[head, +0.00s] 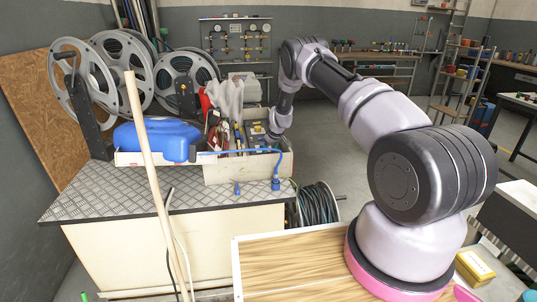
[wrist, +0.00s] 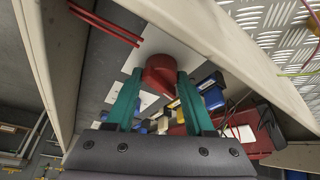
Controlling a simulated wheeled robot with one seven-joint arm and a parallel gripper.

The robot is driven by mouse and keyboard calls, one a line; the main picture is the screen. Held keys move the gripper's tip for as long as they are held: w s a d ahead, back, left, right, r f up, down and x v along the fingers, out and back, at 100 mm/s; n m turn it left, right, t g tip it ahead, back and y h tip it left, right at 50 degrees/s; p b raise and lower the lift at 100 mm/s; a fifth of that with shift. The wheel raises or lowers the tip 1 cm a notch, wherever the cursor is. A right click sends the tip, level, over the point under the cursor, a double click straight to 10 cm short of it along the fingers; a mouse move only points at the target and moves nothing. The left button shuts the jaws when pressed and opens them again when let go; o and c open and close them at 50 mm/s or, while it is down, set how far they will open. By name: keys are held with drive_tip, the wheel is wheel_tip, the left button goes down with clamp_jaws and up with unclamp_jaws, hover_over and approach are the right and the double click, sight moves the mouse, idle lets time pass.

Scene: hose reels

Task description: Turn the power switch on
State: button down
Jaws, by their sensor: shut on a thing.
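A red rounded knob (wrist: 158,68), which looks like the power switch, sits on a pale plate (wrist: 185,40) in the wrist view. My gripper (wrist: 160,82) has its two teal fingers on either side of the knob, touching it and shut on it. In the head view my arm reaches down into the open pale box (head: 238,173) on the workbench. My fingers and the knob are hidden there behind the wrist and the box contents. I cannot tell which way the switch is set.
The box walls (wrist: 215,38) stand close around my gripper, with several tools and small parts inside. A blue case (head: 160,138) lies left of the box, with large metal reels (head: 85,80) behind. A wooden pole (head: 146,170) stands in front. The checker-plate bench top (head: 110,190) has free room.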

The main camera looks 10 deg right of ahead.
drive_tip(key=m, duration=0.2)
drive_tip(key=m+h, duration=0.1)
drive_tip(key=m, duration=0.1)
drive_tip(key=shift+a+m+t+h, duration=0.3)
drive_tip(key=shift+a+t, duration=0.1)
drive_tip(key=m+h, duration=0.1)
drive_tip(key=m, duration=0.2)
drive_tip(key=shift+a+m+h, duration=0.1)
drive_tip(key=shift+m+h, duration=0.2)
drive_tip(key=m+h, duration=0.1)
drive_tip(key=m, duration=0.2)
drive_tip(key=m+g+h, duration=0.1)
drive_tip(key=m, duration=0.2)
drive_tip(key=shift+w+a+r, duration=0.1)
drive_tip(key=shift+m, duration=0.3)
drive_tip(key=shift+c, duration=1.5)
unclamp_jaws()
drive_tip(key=v, duration=1)
drive_tip(key=shift+r, duration=0.45)
